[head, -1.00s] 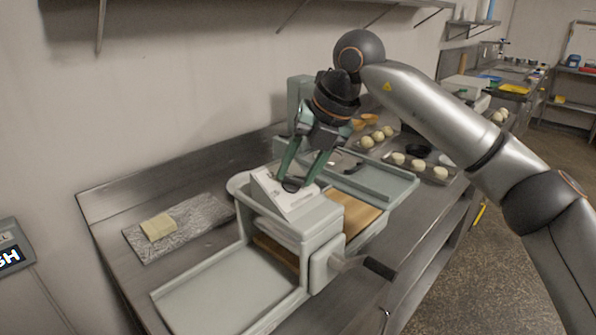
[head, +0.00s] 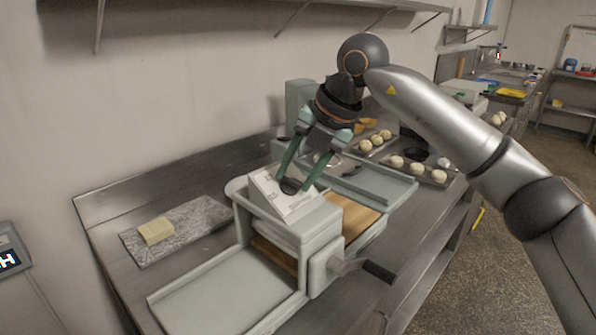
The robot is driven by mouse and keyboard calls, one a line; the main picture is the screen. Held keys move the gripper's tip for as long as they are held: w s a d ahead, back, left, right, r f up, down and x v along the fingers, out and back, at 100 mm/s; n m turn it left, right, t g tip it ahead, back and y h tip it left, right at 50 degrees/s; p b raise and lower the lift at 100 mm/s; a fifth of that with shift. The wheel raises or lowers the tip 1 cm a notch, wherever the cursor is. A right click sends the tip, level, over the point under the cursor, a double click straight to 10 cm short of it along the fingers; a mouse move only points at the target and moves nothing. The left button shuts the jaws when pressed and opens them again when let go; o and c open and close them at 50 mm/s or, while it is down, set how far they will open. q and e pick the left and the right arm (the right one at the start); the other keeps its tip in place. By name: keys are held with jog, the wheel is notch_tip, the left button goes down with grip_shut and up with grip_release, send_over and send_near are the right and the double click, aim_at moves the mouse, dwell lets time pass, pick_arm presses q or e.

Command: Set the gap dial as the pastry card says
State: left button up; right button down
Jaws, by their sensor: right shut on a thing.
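The dough sheeter (head: 318,222) stands on the steel bench, pale green-grey, with a side crank. Its sloped white dial face (head: 268,194) carries small printed marks that I cannot read. My right gripper (head: 291,186) comes down from above and is shut on the dark gap dial (head: 290,187) at that face. The fingers hide part of the dial, so its setting cannot be read. I cannot make out a pastry card. My left gripper is not in view.
A marble slab (head: 190,228) with a butter-coloured block (head: 156,231) lies left of the sheeter. Trays of dough balls (head: 397,162) stand behind at the right. The crank handle (head: 378,271) sticks out at the front right. A shelf overhangs the wall.

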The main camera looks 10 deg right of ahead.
jog(key=shift+c, duration=1.8)
grip_release()
jog(key=shift+r, duration=0.1)
jog(key=v, duration=1.2)
jog(key=shift+p, duration=0.3)
jog(key=shift+s+d+r, duration=0.1)
jog(key=shift+d+r, duration=0.05)
